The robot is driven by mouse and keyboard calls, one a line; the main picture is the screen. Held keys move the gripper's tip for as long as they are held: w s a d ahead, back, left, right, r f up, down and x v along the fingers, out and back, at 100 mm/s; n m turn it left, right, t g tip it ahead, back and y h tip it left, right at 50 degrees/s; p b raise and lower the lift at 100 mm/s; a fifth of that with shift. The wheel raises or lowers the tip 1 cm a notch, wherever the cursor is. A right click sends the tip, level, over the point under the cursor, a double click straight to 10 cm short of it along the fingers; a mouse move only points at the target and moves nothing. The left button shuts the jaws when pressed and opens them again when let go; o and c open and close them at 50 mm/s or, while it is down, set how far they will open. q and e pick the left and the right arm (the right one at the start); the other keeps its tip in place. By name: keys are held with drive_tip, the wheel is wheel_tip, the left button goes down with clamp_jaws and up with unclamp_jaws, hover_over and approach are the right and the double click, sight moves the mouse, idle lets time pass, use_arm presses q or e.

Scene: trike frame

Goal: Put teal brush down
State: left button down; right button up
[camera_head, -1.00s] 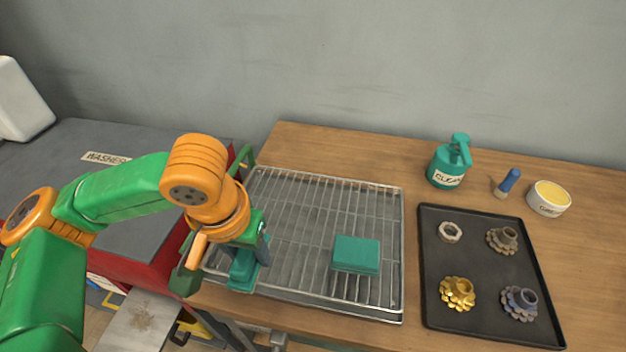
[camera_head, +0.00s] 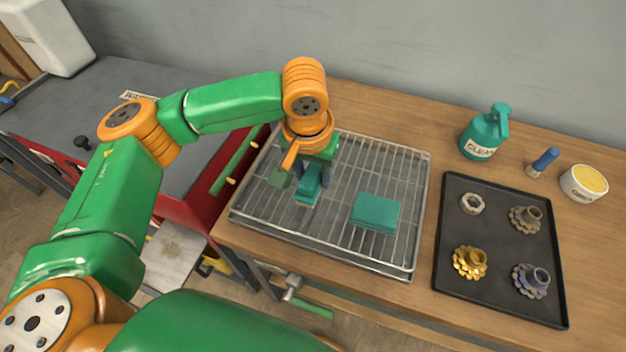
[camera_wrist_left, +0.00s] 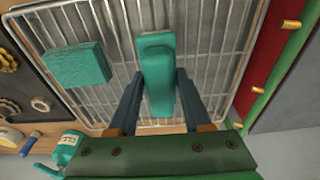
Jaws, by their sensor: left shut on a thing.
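The teal brush (camera_head: 306,191) is held in my left gripper (camera_head: 313,178), over the left part of the wire rack (camera_head: 345,160). In the left wrist view the brush (camera_wrist_left: 157,80) sits between the two dark fingers (camera_wrist_left: 155,103), with its block-shaped end pointing away from the gripper and the rack wires behind it. I cannot tell whether the brush touches the wires. My right gripper is not in view.
A teal block, perhaps a sponge or folded cloth (camera_head: 375,213), lies on the rack right of the brush. A black tray (camera_head: 455,225) with several gears stands further right. A teal spray bottle (camera_head: 484,136), a blue-handled brush (camera_head: 543,161) and a white tub (camera_head: 583,184) stand behind it.

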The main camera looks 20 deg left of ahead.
sight(309, 177)
use_arm(q)
drive_tip(key=shift+w+f+p, duration=0.1)
drive_tip(key=shift+f+p, duration=0.2)
drive_tip(key=shift+f, duration=1.35)
drive_tip(key=shift+f, duration=0.1)
drive_tip(key=shift+c, duration=1.7)
unclamp_jaws()
drive_tip(key=r, duration=0.4)
drive_tip(key=s+r, duration=0.1)
drive_tip(key=r, duration=0.3)
drive_tip(key=s+r, duration=0.1)
drive_tip(key=r, duration=0.3)
drive_tip(key=shift+r, duration=0.1)
